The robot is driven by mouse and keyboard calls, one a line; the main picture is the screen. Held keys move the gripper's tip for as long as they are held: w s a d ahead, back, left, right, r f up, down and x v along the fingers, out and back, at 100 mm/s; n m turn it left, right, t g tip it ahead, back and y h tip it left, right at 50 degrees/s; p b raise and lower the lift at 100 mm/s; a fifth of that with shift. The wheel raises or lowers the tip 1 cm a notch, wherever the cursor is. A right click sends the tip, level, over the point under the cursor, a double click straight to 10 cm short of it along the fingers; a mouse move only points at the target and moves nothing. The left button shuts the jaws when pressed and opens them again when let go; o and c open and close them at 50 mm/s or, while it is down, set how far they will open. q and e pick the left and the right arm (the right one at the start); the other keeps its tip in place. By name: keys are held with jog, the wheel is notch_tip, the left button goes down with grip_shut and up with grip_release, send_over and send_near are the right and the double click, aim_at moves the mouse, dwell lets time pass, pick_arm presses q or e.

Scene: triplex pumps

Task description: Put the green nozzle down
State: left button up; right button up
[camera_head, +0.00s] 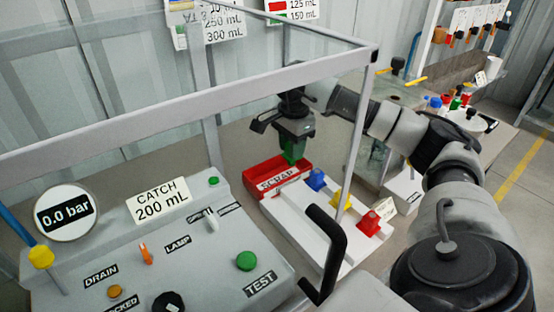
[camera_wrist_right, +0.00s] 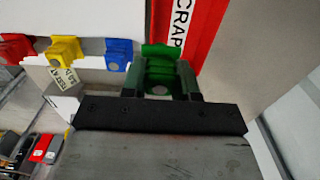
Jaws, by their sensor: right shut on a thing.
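The green nozzle (camera_head: 293,153) is held between the fingers of my right gripper (camera_head: 294,138), pointing down at the red SCRAP bin's near edge in the head view. In the right wrist view, the green nozzle (camera_wrist_right: 159,68) sits between both fingers of the shut right gripper (camera_wrist_right: 161,82). There it overlaps the border between the white rack and the red SCRAP bin (camera_wrist_right: 200,20). Whether it touches either is unclear. The blue nozzle (camera_head: 316,180), yellow nozzle (camera_head: 343,198) and red nozzle (camera_head: 369,222) stand in a row on the white rack (camera_head: 292,218). My left gripper is out of view.
A grey frame (camera_head: 212,140) with posts and a top bar surrounds the area. A black handle (camera_head: 328,240) rises in front of the rack. The control panel (camera_head: 205,262) with the green TEST button is at the left. The SCRAP bin (camera_head: 259,178) adjoins the rack.

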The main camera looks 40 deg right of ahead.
jog(key=w+f, duration=0.1)
jog(key=w+a+f, duration=0.1)
jog(key=w, duration=0.1)
jog(key=shift+w+a+f, duration=0.15)
jog(key=shift+a+f, duration=0.05)
jog(key=shift+f, duration=0.4)
notch_tip(320, 180, down, 2)
jog(key=shift+f+p, duration=0.25)
jog(key=shift+p, duration=0.1)
jog(key=shift+f, duration=0.25)
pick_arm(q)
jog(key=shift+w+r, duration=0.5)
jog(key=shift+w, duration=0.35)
pick_arm(e)
jog(key=o, duration=0.9)
jog(key=shift+f, duration=0.15)
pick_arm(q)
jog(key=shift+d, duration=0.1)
pick_arm(e)
jog(key=shift+o, duration=0.2)
